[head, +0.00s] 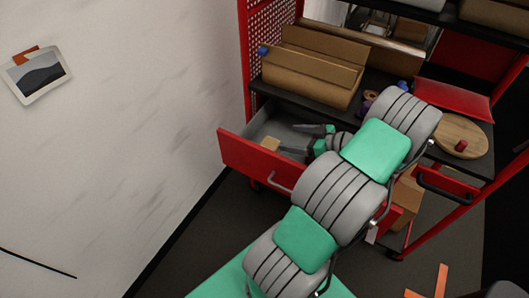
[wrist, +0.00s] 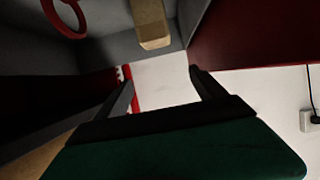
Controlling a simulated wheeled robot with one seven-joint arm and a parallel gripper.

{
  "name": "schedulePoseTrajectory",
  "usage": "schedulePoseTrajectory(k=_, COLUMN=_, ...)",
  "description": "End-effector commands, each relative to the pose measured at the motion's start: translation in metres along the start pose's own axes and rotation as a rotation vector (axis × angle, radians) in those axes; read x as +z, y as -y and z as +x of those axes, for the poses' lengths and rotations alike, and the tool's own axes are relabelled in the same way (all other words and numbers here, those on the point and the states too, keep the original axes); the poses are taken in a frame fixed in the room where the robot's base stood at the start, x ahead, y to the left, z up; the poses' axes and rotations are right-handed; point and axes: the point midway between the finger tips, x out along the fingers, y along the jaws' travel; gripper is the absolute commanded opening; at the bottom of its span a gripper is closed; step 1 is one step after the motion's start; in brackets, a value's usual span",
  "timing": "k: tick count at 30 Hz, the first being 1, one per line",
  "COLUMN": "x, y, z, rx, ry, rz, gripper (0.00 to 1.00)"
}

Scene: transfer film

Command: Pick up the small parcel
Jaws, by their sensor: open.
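The small parcel (head: 271,145) is a tan block lying inside the open red drawer (head: 262,166), near its left end. In the wrist view the parcel (wrist: 153,24) shows at the top, beyond the fingertips and between their lines. My gripper (head: 293,138) reaches into the drawer from the right, with its fingers pointing left toward the parcel. In the wrist view my gripper (wrist: 158,72) has its two dark fingers spread apart with nothing between them. The parcel is apart from the fingers.
A red ring (wrist: 65,16) lies near the parcel. A white wall (head: 110,140) stands left of the drawer.

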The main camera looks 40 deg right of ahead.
Motion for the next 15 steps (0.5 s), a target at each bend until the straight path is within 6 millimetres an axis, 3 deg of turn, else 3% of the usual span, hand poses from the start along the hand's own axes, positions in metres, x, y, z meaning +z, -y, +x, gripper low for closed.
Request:
schedulePoseTrajectory(k=1, x=0.015, y=0.001, z=0.009, rx=-0.004, ry=0.0, rz=-0.001, gripper=0.8)
schedulePoseTrajectory(k=8, x=0.043, y=0.004, z=0.025, rx=-0.014, ry=0.0, rz=-0.006, gripper=0.8)
schedulePoseTrajectory(k=11, x=0.044, y=0.004, z=0.029, rx=-0.017, ry=0.0, rz=-0.007, gripper=0.8)
schedulePoseTrajectory(k=15, x=0.04, y=0.006, z=0.051, rx=-0.022, ry=0.0, rz=-0.006, gripper=0.8)
